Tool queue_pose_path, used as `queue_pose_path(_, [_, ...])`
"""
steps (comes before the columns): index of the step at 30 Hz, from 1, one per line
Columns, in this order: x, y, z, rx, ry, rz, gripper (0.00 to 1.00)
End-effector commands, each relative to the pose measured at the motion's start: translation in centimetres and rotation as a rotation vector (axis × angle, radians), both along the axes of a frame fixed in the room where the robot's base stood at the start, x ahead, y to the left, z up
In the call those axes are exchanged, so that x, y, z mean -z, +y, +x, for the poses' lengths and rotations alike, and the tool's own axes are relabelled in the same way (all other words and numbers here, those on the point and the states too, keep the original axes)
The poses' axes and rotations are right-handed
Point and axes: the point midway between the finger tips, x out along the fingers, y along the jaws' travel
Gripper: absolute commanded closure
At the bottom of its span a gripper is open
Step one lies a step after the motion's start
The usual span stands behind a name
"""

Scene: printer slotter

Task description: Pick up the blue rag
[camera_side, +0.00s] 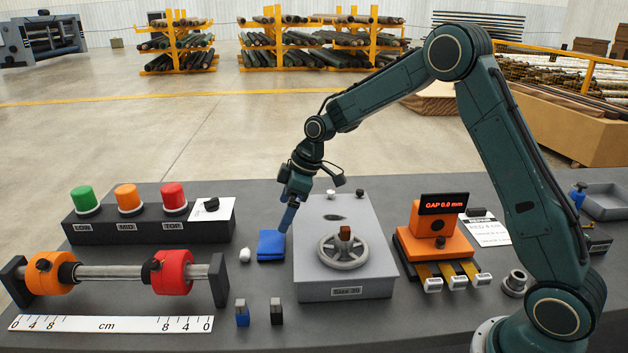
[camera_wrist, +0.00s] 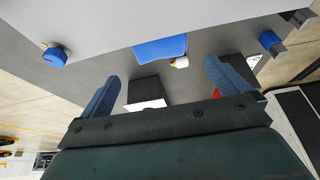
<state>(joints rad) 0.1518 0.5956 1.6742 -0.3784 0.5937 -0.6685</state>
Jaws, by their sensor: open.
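The blue rag (camera_side: 270,246) lies folded flat on the dark table, just left of the grey box with the handwheel. In the wrist view the rag (camera_wrist: 160,46) shows ahead of the fingers, roughly centred between them. My gripper (camera_side: 287,226) points down with its blue fingers near the rag's right edge in the side view, seemingly above it. In the wrist view my gripper (camera_wrist: 161,72) has its two fingers wide apart with nothing between them. The exact height of the fingertips over the rag is hard to tell.
The grey box (camera_side: 345,290) with its handwheel (camera_side: 343,252) stands close to the right of the rag. A small white lump (camera_side: 245,255) lies at its left. The button panel (camera_side: 140,225) stands behind left. Two small blocks (camera_side: 242,314) (camera_side: 277,312) stand in front.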

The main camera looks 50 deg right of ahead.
Motion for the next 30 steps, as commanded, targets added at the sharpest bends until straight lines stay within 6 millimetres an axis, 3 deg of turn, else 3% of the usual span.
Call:
queue_pose_path(7, [3.2,0.9,0.9,0.001,0.002,0.000,0.00])
queue_pose_path(20, [4.2,1.2,1.2,0.000,0.001,-0.001,0.00])
queue_pose_path(30, [7.3,2.1,2.1,0.001,0.001,0.000,0.00])
